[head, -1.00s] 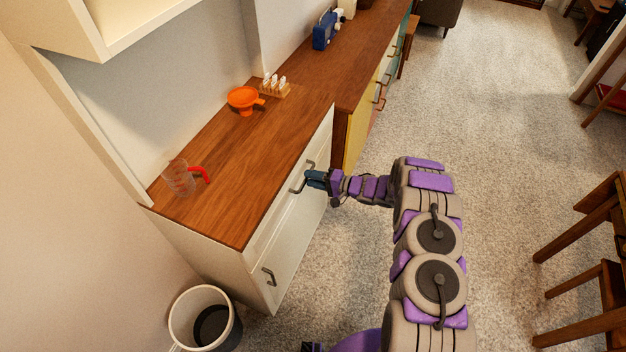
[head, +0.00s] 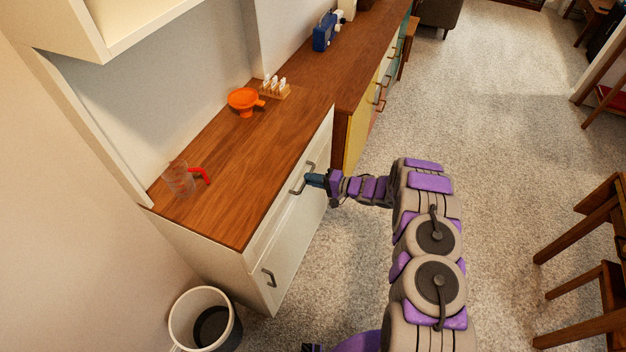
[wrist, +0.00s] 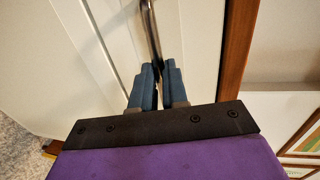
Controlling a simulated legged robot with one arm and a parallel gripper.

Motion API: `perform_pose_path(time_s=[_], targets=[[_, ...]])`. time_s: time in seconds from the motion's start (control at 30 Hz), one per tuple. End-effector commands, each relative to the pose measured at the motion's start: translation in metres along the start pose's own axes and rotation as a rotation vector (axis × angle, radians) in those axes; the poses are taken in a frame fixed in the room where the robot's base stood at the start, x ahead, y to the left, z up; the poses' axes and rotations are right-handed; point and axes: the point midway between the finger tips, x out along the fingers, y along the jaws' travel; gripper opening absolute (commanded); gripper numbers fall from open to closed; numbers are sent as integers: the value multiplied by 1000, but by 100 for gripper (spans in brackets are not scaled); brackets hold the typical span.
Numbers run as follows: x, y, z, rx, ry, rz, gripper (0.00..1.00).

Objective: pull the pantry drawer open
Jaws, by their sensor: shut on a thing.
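The pantry drawer (head: 277,213) is the upper front of the white cabinet below the wooden counter. It looks flush with the cabinet. Its grey bar handle (head: 297,189) stands out from the front. My gripper (head: 308,180) reaches it from the right. In the wrist view the handle (wrist: 151,30) runs down between the blue fingers of my gripper (wrist: 158,72), which are shut on it. The part of the handle inside the fingers is mostly hidden.
A lower door handle (head: 268,277) is on the same cabinet. A clear measuring cup (head: 180,179), an orange funnel (head: 243,101) and a small rack (head: 275,88) stand on the counter. A white bin (head: 204,318) is at the cabinet's near end.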

Motion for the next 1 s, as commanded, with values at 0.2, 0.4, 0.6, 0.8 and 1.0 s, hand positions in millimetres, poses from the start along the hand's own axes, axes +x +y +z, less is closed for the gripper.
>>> perform_pose_path(time_s=[0.2,0.4,0.6,0.8,1.0], targets=[[0,3,1,3,0,4,0],[-10,4,0,4,2,5,0],[-41,9,-1,6,4,4,0],[-90,20,-1,5,6,5,0],[-138,32,-1,5,5,6,0]])
